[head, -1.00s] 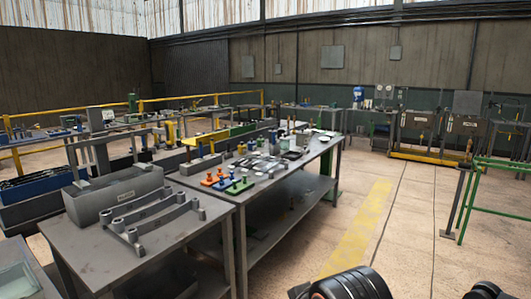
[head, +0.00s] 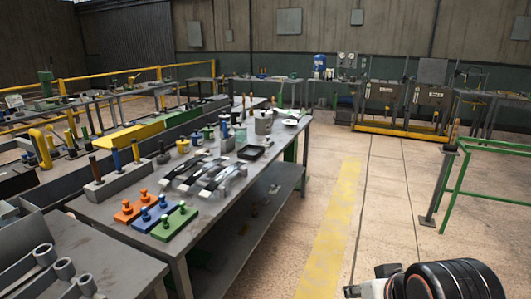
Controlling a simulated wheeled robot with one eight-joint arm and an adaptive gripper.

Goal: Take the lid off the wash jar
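Several small jars and pots stand toward the far end of the long grey table (head: 120,208). A grey jar with what looks like a lid (head: 263,123) stands near the far right corner; it may be the wash jar, but it is too small to be sure. Close to it are a small green-topped jar (head: 208,133) and a yellow pot (head: 183,147). Part of my arm shows at the bottom right, well short of the table and to its right. My gripper's fingers do not show.
Orange, blue and green blocks with pegs (head: 154,217) and several metal strips (head: 205,178) lie on the table. A green rail (head: 490,195) stands at right. The floor along the yellow strip (head: 335,225) is clear.

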